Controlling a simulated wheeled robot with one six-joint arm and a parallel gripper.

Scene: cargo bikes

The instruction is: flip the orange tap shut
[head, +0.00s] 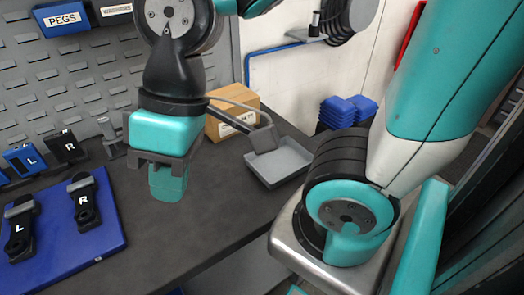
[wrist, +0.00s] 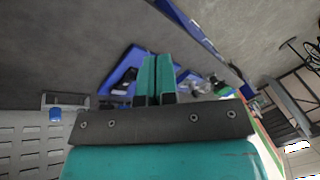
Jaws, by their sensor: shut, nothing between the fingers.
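I see no orange tap in either view. My gripper (head: 168,185) hangs over the dark bench, left of the grey tray, with its teal fingers pointing down. In the wrist view the two teal fingers (wrist: 155,78) lie side by side, shut and empty.
The grey tray (head: 280,164) lies on the bench (head: 150,240), before a cardboard box (head: 232,112). A blue mat (head: 70,245) with black L and R pedals lies left. Blue bins (head: 347,110) are stacked behind. The bench front is clear.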

